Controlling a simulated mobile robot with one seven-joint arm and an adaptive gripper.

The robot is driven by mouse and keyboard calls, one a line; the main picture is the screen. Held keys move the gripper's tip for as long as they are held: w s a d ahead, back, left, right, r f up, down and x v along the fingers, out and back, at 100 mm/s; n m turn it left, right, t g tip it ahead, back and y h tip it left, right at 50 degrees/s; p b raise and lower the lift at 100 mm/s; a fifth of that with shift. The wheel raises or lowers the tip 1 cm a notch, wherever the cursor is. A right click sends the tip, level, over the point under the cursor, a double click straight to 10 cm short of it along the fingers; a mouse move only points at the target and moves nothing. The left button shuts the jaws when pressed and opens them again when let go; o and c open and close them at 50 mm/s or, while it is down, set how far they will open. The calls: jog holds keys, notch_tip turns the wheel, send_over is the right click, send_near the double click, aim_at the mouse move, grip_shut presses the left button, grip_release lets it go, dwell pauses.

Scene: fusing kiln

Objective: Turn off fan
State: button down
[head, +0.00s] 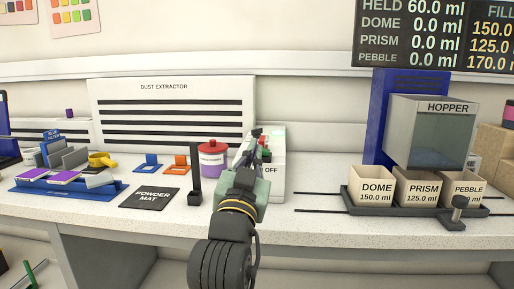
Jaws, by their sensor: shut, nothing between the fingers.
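A pale control box (277,183) stands on the counter near the middle of the head view. A green button (267,142) and a red button (264,154) show on it, and the word OFF is readable on its front. The rest of that label is hidden by my arm. My gripper (257,133) is shut and empty, reaching over the left side of the box close to the buttons. I cannot tell whether it touches one. The white dust extractor (170,96), with dark slots, stands behind, against the wall.
Left of my arm are a red-lidded purple jar (213,162), a black upright post (195,186) and a powder mat (150,198). A blue rack (65,189) is farther left. The hopper (431,135) and a tray (405,209) of labelled cups stand right. Counter between box and tray holds thin rails.

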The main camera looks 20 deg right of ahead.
jog(key=p+x, duration=0.3)
jog(key=x, duration=0.7)
jog(key=f, duration=0.2)
jog(key=a+f, duration=0.1)
jog(key=shift+w+f, duration=0.15)
jog(key=shift+f, duration=0.25)
